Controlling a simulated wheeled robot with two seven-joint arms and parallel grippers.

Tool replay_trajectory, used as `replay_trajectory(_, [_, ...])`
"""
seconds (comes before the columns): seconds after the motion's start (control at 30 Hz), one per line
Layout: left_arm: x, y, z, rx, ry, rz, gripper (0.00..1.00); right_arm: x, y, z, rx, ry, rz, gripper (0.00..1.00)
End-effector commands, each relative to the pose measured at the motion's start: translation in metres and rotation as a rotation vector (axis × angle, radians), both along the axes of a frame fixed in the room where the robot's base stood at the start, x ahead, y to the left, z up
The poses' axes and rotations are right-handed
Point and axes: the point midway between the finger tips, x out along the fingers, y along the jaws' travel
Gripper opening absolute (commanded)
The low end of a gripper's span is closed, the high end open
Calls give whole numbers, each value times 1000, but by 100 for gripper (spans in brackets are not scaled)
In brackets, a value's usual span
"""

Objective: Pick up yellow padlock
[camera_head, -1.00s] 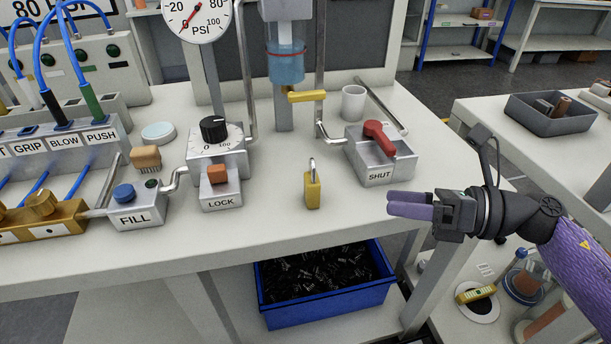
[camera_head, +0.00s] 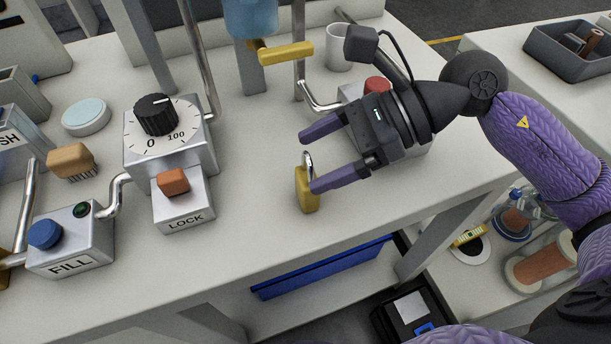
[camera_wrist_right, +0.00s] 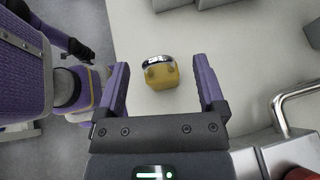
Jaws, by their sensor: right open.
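The yellow padlock (camera_head: 308,196) stands upright on the white bench top, with its silver shackle on top. My right gripper (camera_head: 309,161) is open and empty beside and above it. In the head view the nearer finger partly overlaps the padlock. In the right wrist view the padlock (camera_wrist_right: 160,76) is seen from above, centred in the gap between the two spread purple fingers, with space on both sides. Neither finger clearly touches it. My left gripper is not in view.
The LOCK block (camera_head: 182,210) and dial box (camera_head: 165,150) stand left of the padlock. The red-handled SHUT block (camera_head: 378,86) is mostly hidden behind my right gripper. A yellow lever (camera_head: 285,53) hangs behind. Bench around the padlock is clear.

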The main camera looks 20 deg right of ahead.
Motion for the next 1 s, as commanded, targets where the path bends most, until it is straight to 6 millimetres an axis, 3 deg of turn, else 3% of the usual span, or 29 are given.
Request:
replay_trajectory(0.1, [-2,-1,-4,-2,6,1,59,1,22,-10,5,-1,4,89])
replay_trajectory(0.2, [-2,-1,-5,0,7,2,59,3,32,-16,3,0,1,89])
replay_trajectory(0.43, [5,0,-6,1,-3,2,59,4,34,-16,1,2,-1,86])
replay_trajectory(0.83, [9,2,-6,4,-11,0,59,4,33,-16,1,2,-1,2])
replay_trajectory(1.0, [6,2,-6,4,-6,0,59,4,33,-16,1,2,-1,0])
